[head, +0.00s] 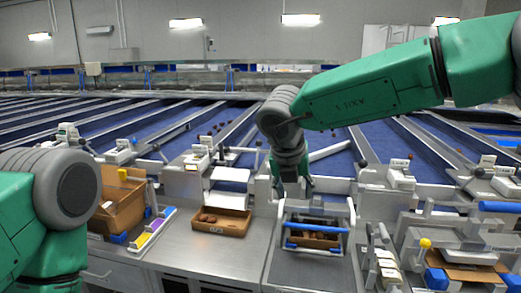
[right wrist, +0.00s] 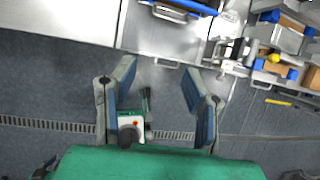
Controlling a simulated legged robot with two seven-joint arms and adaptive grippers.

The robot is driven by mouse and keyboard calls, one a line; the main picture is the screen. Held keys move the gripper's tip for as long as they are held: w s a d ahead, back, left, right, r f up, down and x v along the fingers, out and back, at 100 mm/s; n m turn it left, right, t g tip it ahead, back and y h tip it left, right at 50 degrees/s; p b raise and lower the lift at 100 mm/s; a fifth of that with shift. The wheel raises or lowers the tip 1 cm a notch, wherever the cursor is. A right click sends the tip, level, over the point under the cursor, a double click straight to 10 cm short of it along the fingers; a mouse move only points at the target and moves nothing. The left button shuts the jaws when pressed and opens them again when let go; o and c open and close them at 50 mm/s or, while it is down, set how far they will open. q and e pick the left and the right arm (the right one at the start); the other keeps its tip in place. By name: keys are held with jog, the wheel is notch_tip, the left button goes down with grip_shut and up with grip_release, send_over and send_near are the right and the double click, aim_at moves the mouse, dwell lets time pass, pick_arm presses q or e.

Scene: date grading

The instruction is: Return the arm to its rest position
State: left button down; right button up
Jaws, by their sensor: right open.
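My right arm, green with grey joints, reaches in from the right in the head view. Its gripper (head: 291,183) points down above the counter, at the back edge of a metal holder (head: 283,246) with a blue bar. In the right wrist view the right gripper (right wrist: 160,67) is open, with its two blue-padded fingers apart.
A shallow brown tray (head: 237,229) with a few dates stands on the steel counter (head: 180,252). A cardboard box (head: 118,208) is at the left. A station with a blue handle (head: 498,206) stands at the right. Blue conveyor lanes (head: 210,128) run behind.

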jog(key=s+d+f+n+t+h+b, duration=0.1)
jog(key=s+d+f+n+b, duration=0.2)
jog(key=f+n, duration=0.6)
jog(key=s+d+f+n+t+b, duration=0.1)
jog(key=s+d+f+n, duration=0.4)
jog(key=f, duration=0.8)
jog(key=d+f+n+t+h+b, duration=0.1)
jog(key=d+f+n+b, duration=0.35)
jog(key=f, duration=0.65)
jog(key=s+d+f+n+g+y+b, duration=0.1)
jog(key=s+d+f+n+g+y, duration=0.3)
jog(key=s+f+n, duration=0.95)
jog(key=s+d+n+g+b, duration=0.1)
jog(key=s+d+n, duration=0.1)
jog(key=s, duration=0.7)
jog(key=s+d+f+n+g+b, duration=0.1)
jog(key=s+n, duration=0.3)
jog(key=s, duration=0.5)
jog(key=shift+s+d+f+g, duration=0.2)
jog(key=shift+d+g, duration=0.2)
jog(key=shift+d, duration=0.25)
